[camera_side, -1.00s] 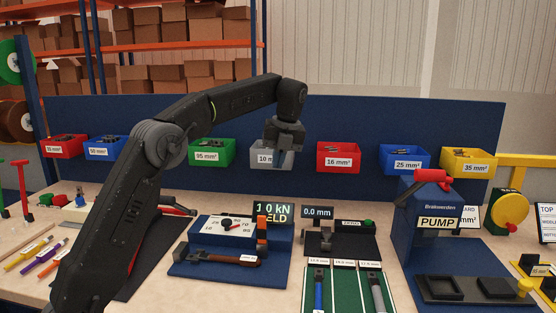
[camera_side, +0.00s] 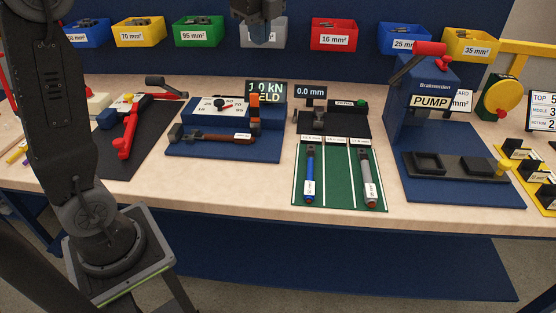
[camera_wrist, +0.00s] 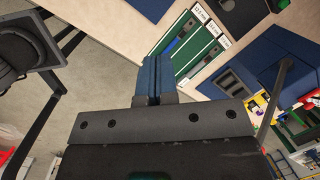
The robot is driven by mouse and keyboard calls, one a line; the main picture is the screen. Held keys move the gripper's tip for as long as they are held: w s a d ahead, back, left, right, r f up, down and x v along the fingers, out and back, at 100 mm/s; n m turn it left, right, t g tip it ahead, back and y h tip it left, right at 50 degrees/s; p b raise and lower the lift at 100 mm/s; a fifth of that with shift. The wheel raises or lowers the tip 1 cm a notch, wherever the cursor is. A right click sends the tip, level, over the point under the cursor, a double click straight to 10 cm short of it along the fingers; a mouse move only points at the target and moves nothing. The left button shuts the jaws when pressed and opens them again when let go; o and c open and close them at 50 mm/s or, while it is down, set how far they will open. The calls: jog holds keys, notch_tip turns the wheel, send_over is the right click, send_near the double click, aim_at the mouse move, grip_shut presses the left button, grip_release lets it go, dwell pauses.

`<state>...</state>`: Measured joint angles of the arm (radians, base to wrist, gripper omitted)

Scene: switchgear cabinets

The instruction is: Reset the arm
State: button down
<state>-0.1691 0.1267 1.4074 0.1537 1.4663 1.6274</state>
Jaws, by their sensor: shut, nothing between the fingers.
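My gripper (camera_side: 258,38) hangs at the top edge of the side view, in front of the grey bin (camera_side: 280,36) and above the bench. It is shut with nothing held. In the wrist view its two blue-grey fingers (camera_wrist: 156,76) lie together beyond the dark gripper body. The upper arm rises at the left of the side view. Its elbow and the forearm are largely out of the picture.
The bench carries a red-handled tool (camera_side: 127,130), a blue test stand (camera_side: 225,150), a green mat (camera_side: 338,192) with two tools, and a blue pump press (camera_side: 425,95). Several coloured bins line the back panel. Space above the middle of the bench looks clear.

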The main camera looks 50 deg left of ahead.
jog(key=s+d+f+n+t, duration=0.1)
jog(key=s+d+f+n, duration=0.2)
jog(key=s+n, duration=0.2)
jog(key=s+d+f+n+t+h, duration=0.1)
jog(key=s+d+f+n, duration=0.2)
jog(key=s+n, duration=0.3)
jog(key=s+d+f+n+t+h, duration=0.1)
jog(key=s+d+f+n+t, duration=0.1)
jog(key=s, duration=0.7)
notch_tip(320, 180, down, 2)
jog(key=d+n, duration=0.1)
jog(key=n, duration=0.2)
jog(key=shift+s+d+f+n, duration=0.25)
jog(key=shift+d+n, duration=0.1)
jog(key=shift+n, duration=0.05)
